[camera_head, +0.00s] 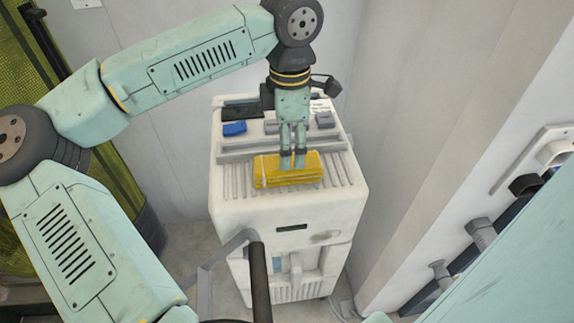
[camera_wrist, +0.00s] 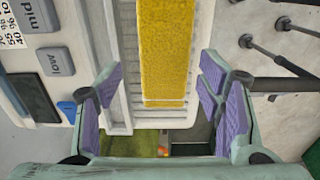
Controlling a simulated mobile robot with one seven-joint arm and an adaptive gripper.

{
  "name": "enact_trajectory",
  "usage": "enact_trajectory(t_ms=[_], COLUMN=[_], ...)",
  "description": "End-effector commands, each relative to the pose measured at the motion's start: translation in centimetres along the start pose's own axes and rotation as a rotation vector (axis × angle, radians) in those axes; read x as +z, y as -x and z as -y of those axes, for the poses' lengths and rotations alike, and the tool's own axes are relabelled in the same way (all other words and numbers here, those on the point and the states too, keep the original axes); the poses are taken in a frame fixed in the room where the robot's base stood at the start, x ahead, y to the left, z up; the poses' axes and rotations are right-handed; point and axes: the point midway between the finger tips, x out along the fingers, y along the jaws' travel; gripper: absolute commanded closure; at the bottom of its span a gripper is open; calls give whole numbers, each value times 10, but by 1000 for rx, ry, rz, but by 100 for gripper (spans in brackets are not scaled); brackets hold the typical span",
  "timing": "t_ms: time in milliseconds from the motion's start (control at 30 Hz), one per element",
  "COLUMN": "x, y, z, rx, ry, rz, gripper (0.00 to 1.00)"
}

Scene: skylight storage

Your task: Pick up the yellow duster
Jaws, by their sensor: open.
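The yellow duster (camera_head: 268,171) is a long yellow block lying on the ribbed top of a white machine (camera_head: 285,220). In the wrist view the duster (camera_wrist: 166,55) runs from the top edge down between the fingers, with a gap on each side. My gripper (camera_head: 293,165) points down, and its fingertips overlap the duster in the head view. In the wrist view my gripper (camera_wrist: 162,78) is open, with purple pads on both sides. I cannot tell how far the fingertips are above the duster or its ribbed surface.
A blue item (camera_head: 234,128), a dark display (camera_head: 242,110) and grey buttons (camera_head: 324,119) are at the machine's back. A raised ledge (camera_head: 233,150) lies behind the duster. Pale walls stand close behind and right. Pipe-like fittings (camera_head: 481,233) stick out at right.

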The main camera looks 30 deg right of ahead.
Motion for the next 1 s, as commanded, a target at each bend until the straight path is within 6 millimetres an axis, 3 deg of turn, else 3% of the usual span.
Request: enact_trajectory(t_ms=[167,500,767,1000], x=[0,-4,-4,-4], y=[-12,-56,-60,-59], z=[1,4,4,4], rx=[-1,-1,1,1], ry=[0,0,1,1], rz=[3,4,4,4], gripper=[38,38,38,54])
